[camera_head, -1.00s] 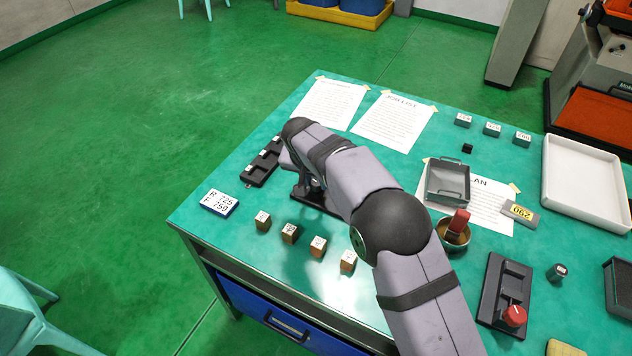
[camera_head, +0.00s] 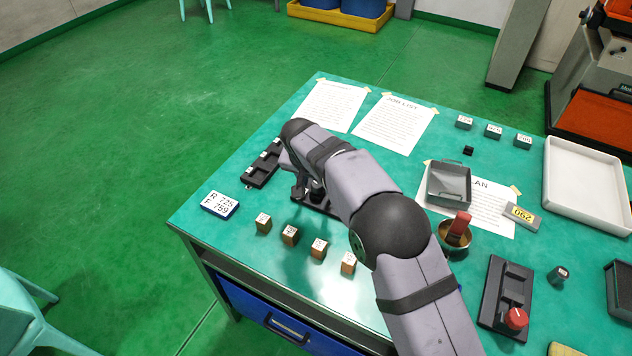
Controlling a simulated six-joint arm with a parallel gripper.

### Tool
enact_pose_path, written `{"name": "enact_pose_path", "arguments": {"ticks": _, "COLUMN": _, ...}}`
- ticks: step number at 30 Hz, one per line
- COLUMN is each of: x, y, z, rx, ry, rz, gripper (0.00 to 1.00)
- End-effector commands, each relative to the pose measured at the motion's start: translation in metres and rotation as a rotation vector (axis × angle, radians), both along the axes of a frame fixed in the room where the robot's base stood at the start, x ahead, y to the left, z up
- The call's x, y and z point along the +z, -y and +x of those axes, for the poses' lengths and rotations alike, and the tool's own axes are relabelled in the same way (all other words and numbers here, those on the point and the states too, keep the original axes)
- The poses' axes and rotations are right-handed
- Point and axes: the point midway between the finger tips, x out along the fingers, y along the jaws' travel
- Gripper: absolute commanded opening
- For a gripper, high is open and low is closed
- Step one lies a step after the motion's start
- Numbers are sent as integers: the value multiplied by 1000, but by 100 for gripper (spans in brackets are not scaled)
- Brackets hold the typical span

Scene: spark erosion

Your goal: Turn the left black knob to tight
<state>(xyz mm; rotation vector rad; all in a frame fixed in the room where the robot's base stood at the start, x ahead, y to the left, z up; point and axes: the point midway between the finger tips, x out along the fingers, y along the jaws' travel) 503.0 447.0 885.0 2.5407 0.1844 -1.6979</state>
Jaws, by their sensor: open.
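A black fixture (camera_head: 325,207) lies on the teal table under the end of my arm, and the arm covers much of it. Small dark upright parts show on it beneath my wrist, and I cannot tell clearly which is the left black knob. My gripper (camera_head: 302,184) points down at the left end of this fixture. It is open, but its fingers are small and partly hidden by my arm. I cannot tell whether they touch or surround a knob.
Several small brown blocks (camera_head: 290,235) stand in front of the fixture. A black rack (camera_head: 262,170) and a label box (camera_head: 220,205) lie to its left. Paper sheets (camera_head: 395,123) lie behind. A metal tray (camera_head: 449,184), a red-handled pot (camera_head: 455,238) and a red-knobbed device (camera_head: 507,297) are to the right.

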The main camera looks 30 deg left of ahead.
Motion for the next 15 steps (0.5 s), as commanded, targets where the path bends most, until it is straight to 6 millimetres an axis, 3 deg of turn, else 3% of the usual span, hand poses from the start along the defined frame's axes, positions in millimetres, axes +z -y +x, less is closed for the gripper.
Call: {"name": "enact_pose_path", "arguments": {"ticks": 15, "x": 53, "y": 2, "z": -22, "rx": 2, "ry": 2, "rz": 2, "gripper": 45}}
